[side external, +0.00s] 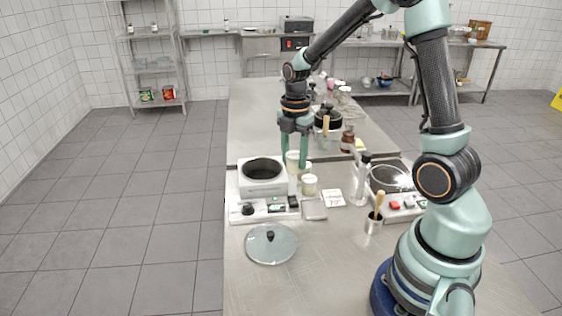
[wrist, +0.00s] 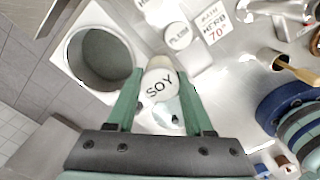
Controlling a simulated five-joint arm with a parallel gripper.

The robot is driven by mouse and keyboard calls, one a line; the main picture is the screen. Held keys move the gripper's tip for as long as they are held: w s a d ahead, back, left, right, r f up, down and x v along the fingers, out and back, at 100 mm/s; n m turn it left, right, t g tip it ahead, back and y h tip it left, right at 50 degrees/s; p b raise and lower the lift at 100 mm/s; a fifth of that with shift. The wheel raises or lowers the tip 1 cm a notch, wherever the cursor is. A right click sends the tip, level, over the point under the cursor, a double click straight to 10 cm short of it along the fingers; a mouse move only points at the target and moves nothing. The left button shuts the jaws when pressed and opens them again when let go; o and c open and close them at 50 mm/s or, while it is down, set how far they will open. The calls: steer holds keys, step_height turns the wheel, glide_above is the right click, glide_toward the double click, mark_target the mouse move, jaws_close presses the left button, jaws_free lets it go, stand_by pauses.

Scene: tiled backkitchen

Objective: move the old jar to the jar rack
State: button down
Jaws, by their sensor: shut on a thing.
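My gripper (side external: 294,163) is shut on a pale jar (side external: 292,157) beside the white pot-holding unit. In the wrist view my gripper (wrist: 161,74) has a green finger on each side of this jar (wrist: 160,82), whose lid reads SOY. A second white jar (side external: 309,185) stands just in front; in the wrist view its lid (wrist: 178,37) seems to read PLUM. Which jar is the old one is not marked. I cannot make out a jar rack with certainty. Whether the held jar touches the surface is unclear.
A white unit with a round dark opening (side external: 262,170) stands left of the jar. A glass lid (side external: 271,243) lies in front. A HERB 70° card (side external: 333,197), a clear vessel (side external: 361,182) and a metal cup (side external: 374,223) stand to the right.

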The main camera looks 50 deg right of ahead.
steer(key=s+f, duration=0.1)
steer(key=s, duration=0.1)
steer(key=s+f, duration=0.2)
steer(key=s, duration=0.1)
steer(key=s+f, duration=0.1)
steer(key=s, duration=0.1)
steer(key=shift+s+a+f, duration=0.15)
steer(key=shift+a+f, duration=0.25)
steer(key=shift+f, duration=1.7)
steer(key=shift+f, duration=0.2)
jaws_free()
step_height(320, 180, up, 7)
stand_by(0.4)
steer(key=s+a+r+m+t, duration=0.1)
steer(key=a+r+m+t, duration=0.1)
steer(key=a+r+m, duration=0.3)
steer(key=a+r+m+t, duration=0.3)
steer(key=a+r+m, duration=0.3)
steer(key=r+m, duration=0.4)
steer(key=m, duration=0.3)
steer(key=shift+s+r+t, duration=0.3)
steer(key=shift+s+r, duration=0.05)
steer(key=shift+r, duration=0.05)
